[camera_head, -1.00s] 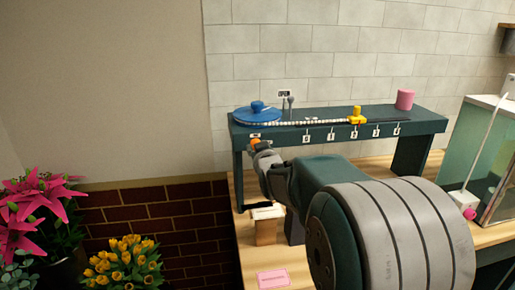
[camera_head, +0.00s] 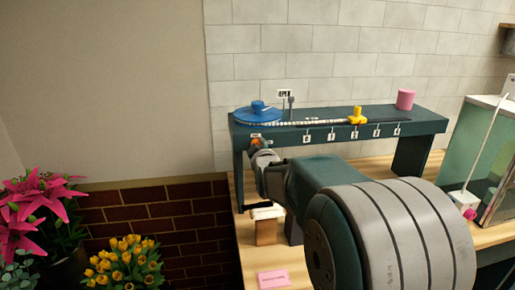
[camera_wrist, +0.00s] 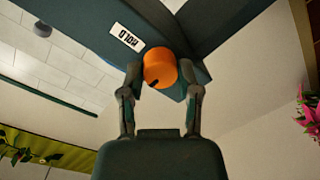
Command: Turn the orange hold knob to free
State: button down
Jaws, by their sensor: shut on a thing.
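The orange hold knob (camera_wrist: 160,68) sits on the dark green rail stand beside a white HOLD label (camera_wrist: 127,38) in the wrist view. A dark mark on the knob points to the lower left in that view. My gripper (camera_wrist: 160,88) has a finger on each side of the knob and is shut on it. In the head view my gripper (camera_head: 259,151) is at the stand's front left, where the knob (camera_head: 256,141) shows only as a small orange patch, partly hidden.
The stand (camera_head: 342,129) carries a blue disc (camera_head: 257,116), a yellow slider (camera_head: 356,116) beside a numbered scale and a pink cylinder (camera_head: 405,99). Glass tank (camera_head: 455,150) at right; yellow flowers (camera_head: 125,264) at lower left.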

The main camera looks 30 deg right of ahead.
jog(key=shift+f, duration=0.35)
jog(key=shift+c, duration=1.5)
grip_release()
jog(key=shift+r, duration=0.25)
jog(key=f+v, duration=0.1)
jog(key=v, duration=1.1)
jog(key=shift+r, duration=0.4)
jog(key=shift+a, duration=0.1)
